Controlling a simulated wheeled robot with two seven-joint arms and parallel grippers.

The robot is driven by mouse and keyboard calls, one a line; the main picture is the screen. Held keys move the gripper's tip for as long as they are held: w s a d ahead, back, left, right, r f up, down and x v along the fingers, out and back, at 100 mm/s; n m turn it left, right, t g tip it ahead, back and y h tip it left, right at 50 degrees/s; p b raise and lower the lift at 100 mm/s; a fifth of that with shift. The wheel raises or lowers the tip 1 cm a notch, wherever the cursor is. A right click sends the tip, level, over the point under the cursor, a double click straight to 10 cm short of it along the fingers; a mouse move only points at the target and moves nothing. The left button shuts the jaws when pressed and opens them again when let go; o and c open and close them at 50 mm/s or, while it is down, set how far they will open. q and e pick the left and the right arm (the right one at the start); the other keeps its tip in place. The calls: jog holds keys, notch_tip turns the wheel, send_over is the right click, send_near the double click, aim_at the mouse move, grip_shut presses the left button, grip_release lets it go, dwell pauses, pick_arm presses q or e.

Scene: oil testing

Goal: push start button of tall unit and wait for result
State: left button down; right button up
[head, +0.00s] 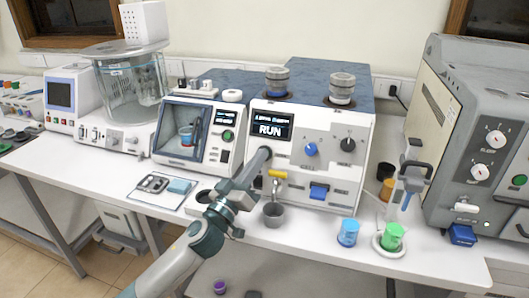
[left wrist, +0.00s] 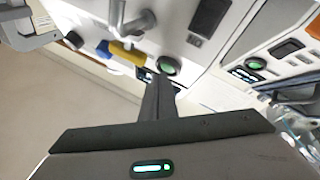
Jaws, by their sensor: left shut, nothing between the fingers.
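The tall unit (head: 320,175) is the white box with a blue-grey top in the middle of the table. Its screen (head: 271,127) reads "RUN" under a smaller line that I cannot read clearly. My left gripper (head: 263,158) is shut and empty, its fingers reaching up to the front panel just below the screen. In the left wrist view, the fingertips (left wrist: 160,82) are close to a green round button (left wrist: 168,66) on the panel; I cannot tell whether they touch it. The gripper hides this button in the head view. My right gripper is not in view.
A yellow lever (head: 277,174) and a grey cup (head: 273,214) are right beside my gripper. A smaller unit (head: 190,135) stands to the left. Blue (head: 347,233) and green (head: 392,237) beakers stand at the front right, before a large grey machine (head: 470,150).

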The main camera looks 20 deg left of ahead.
pick_arm(q)
jog(key=shift+s+r, duration=0.15)
jog(key=shift+s, duration=0.2)
jog(key=s+p, duration=0.1)
jog(key=s+r, duration=0.1)
jog(key=s, duration=0.1)
jog(key=s+r+p, duration=0.1)
jog(key=shift+s+p, duration=0.3)
jog(key=shift+p, duration=0.05)
dwell(0.3)
jog(key=shift+a, duration=0.1)
dwell(0.4)
